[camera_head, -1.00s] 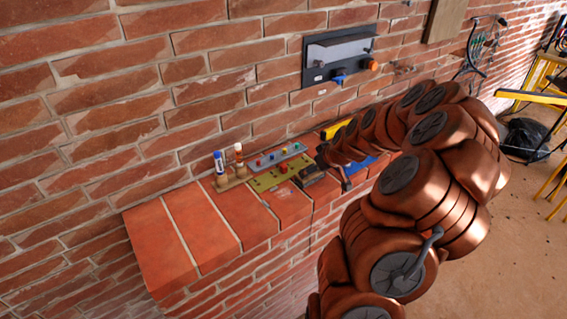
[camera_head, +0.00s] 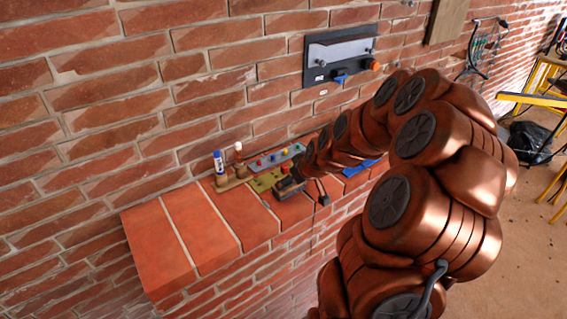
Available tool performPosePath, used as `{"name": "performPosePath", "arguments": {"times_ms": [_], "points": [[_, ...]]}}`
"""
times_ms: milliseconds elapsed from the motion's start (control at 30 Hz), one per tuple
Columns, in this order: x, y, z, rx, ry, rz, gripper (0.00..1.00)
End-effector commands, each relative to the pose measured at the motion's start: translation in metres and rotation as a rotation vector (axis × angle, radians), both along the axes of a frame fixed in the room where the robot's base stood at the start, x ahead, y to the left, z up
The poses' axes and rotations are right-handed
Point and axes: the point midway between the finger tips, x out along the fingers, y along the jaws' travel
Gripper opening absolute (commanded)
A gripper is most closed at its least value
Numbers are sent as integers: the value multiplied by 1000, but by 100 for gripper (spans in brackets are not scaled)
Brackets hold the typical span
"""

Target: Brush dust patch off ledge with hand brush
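The red brick ledge (camera_head: 205,231) juts from the wall and slopes away to the right in the head view. My gripper (camera_head: 306,191) is over the middle of the ledge, with dark parts close above its top near the front edge. I cannot tell its finger gap, or whether one of these dark parts is a held hand brush. I make out no separate brush or distinct dust patch. The ledge behind and under my gripper is partly hidden by my arm.
A wooden holder (camera_head: 229,182) with upright markers, an olive-green board (camera_head: 263,182) and a grey strip with coloured knobs (camera_head: 276,158) sit left of my gripper. A blue item (camera_head: 360,168) lies right. A dark panel (camera_head: 340,57) hangs above. The ledge's left end is clear.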

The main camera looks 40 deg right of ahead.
Motion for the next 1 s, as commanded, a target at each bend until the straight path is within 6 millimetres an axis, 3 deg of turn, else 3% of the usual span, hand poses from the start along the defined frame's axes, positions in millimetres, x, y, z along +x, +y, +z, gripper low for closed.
{"name": "performPosePath", "arguments": {"times_ms": [300,367,433,1000], "points": [[-1,28,-1,0,2,-1,32],[-1,26,4,0,1,-3,32],[0,26,23,-4,-4,-3,32],[0,28,72,1,-1,1,32]]}}
